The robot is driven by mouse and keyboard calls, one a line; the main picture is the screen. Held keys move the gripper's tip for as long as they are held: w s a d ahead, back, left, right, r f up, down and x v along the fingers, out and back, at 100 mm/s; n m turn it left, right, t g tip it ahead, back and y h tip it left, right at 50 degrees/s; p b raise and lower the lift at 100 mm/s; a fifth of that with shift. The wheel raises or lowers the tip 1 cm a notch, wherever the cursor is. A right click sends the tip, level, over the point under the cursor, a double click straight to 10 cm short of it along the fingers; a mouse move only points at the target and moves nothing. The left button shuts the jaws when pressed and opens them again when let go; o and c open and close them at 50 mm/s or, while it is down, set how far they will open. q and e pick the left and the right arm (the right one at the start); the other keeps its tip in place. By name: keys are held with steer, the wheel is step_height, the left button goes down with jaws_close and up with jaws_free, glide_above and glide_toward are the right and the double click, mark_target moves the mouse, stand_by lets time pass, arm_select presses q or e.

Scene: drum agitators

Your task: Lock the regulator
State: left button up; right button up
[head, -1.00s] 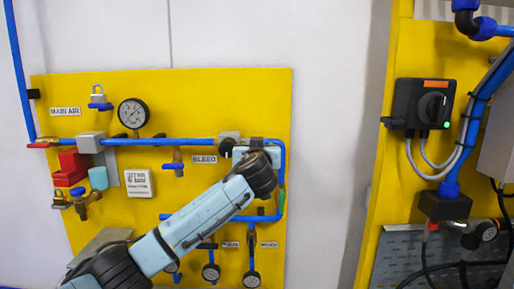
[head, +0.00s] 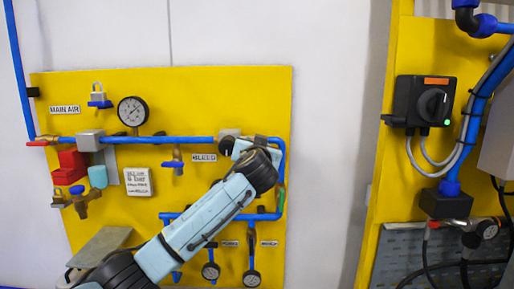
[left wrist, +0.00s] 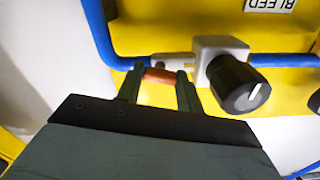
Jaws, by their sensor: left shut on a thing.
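The regulator shows in the left wrist view as a pale grey block (left wrist: 222,46) on the blue air pipe, with a black knob (left wrist: 240,85) that has a white mark. In the head view its grey block (head: 229,132) sits on the upper pipe, above the BLEED label, partly behind my arm. My left gripper (left wrist: 158,88) has its two fingers either side of a small orange-brown piece (left wrist: 159,75) beside the regulator, just below the pipe fitting, and is shut on it. My right gripper is in neither view.
A black rotary switch (head: 425,102) is on the separate yellow frame at right. Bare wall lies between them.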

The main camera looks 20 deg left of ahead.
arm_select(q)
steer(key=shift+m+p, duration=0.4)
steer(key=shift+m, duration=6.9)
steer(key=o, duration=1)
steer(key=b+v, duration=0.3)
steer(key=v, duration=1)
steer(key=shift+s+b, duration=0.2)
steer(key=shift+b, duration=0.2)
